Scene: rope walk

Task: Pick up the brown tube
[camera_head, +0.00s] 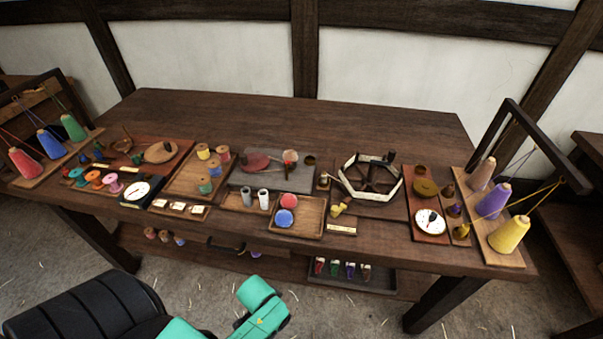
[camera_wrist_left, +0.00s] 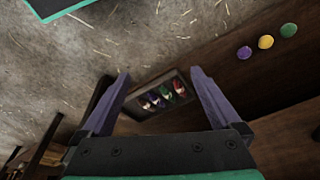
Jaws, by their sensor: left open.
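I cannot pick out a clearly brown tube. My right gripper is in neither view.
The table (camera_head: 210,110) is crowded along its front; its back strip is clear. Thread cones on racks stand at both ends, including a yellow cone (camera_head: 509,234). A dark tray (camera_wrist_left: 161,97) of several coloured items sits on the low shelf.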

